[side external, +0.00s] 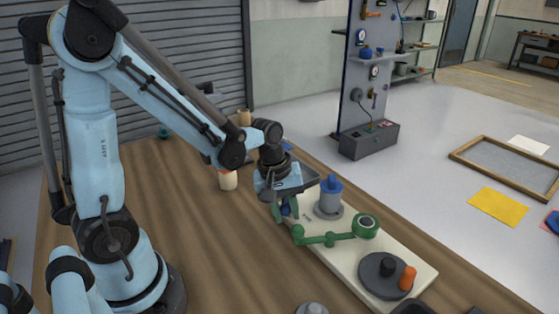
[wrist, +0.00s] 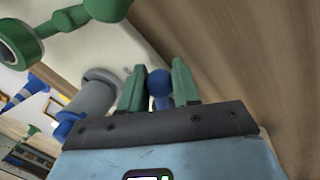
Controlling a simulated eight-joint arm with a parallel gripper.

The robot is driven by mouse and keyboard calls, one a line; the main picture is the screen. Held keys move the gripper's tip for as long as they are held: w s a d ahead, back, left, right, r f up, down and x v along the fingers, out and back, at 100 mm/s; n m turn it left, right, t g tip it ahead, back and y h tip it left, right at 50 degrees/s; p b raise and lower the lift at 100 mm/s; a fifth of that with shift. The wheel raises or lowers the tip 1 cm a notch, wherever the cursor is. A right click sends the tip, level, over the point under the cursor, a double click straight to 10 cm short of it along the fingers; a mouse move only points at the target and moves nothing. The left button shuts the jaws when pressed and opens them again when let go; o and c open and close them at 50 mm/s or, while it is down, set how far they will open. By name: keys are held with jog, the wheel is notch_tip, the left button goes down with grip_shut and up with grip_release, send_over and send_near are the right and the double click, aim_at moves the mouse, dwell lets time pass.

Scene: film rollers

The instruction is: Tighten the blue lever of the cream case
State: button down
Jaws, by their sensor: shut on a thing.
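The cream case (side external: 330,256) is a long, flat cream plate on the wooden table, and part of it shows in the wrist view (wrist: 105,48). My gripper (side external: 286,210) is low over its far left end. In the wrist view my gripper's green fingers (wrist: 158,88) stand on either side of the round knob of the blue lever (wrist: 159,82) and are shut on it. In the side view the fingers mostly hide this lever; only a little blue shows between them. The lever's lower part is hidden.
On the case stand a grey cylinder with a blue top (side external: 330,197), a green arm with a ringed hub (side external: 330,239) and a grey disc with an orange handle (side external: 380,272). A cream bottle (side external: 228,180) stands behind my gripper. The table's left part is clear.

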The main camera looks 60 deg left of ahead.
jog(key=m, duration=0.1)
jog(key=s+a+m, duration=0.1)
jog(key=m, duration=0.1)
jog(key=a+m, duration=0.1)
jog(key=shift+s+a+m+h, duration=0.25)
jog(key=shift+s+m+h, duration=0.05)
jog(key=shift+s, duration=0.05)
jog(key=shift+s+a+m+g, duration=0.25)
jog(key=shift+a+m, duration=0.45)
jog(key=shift+m, duration=0.4)
jog(key=shift+s+a+m+g, duration=0.1)
jog(key=shift+a+m+g, duration=0.25)
jog(key=shift+a+m, duration=0.55)
jog(key=shift+d+m, duration=0.2)
jog(key=shift+m, duration=0.1)
jog(key=c, duration=0.8)
grip_release()
jog(key=shift+c, duration=0.2)
notch_tip(320, 180, up, 12)
jog(key=a, duration=0.2)
jog(key=shift+s, duration=0.3)
